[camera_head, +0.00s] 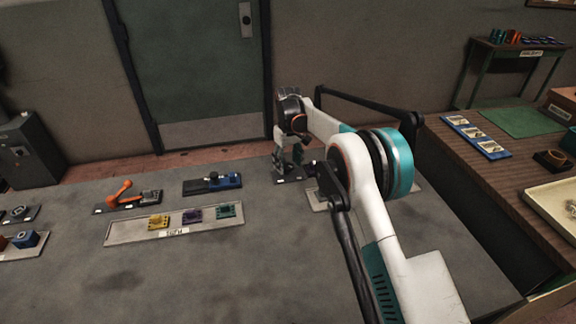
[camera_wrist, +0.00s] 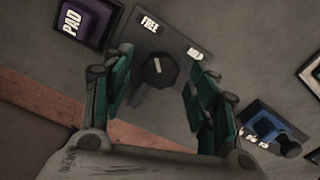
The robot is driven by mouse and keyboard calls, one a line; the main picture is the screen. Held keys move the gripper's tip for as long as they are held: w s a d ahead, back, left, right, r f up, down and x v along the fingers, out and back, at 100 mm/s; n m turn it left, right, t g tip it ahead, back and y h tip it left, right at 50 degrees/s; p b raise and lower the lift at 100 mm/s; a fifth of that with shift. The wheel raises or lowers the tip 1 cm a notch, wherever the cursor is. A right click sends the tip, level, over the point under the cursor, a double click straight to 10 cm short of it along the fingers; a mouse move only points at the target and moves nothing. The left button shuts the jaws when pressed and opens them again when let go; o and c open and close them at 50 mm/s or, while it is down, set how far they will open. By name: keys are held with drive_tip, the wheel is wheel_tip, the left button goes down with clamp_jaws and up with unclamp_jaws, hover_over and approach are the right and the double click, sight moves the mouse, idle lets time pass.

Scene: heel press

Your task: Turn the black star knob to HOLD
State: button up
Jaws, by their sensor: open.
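The black star knob (camera_wrist: 160,76) shows in the wrist view on a grey plate (camera_wrist: 176,42), with a short white mark on its top. The mark points roughly toward the FREE label (camera_wrist: 150,23). A second white label (camera_wrist: 195,53) at the plate's right is partly covered by a finger and hard to read. My gripper (camera_wrist: 158,60) is open, with one teal finger on each side of the knob. I cannot tell whether either finger touches it. In the head view my gripper (camera_head: 291,165) is low over the bench, and the knob cannot be made out there.
A purple PAD block (camera_wrist: 85,20) is at upper left. An orange-handled clamp (camera_head: 125,194) and a PADS tray (camera_head: 120,233) lie further left.

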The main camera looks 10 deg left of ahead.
drive_tip(key=shift+f, duration=0.25)
clamp_jaws()
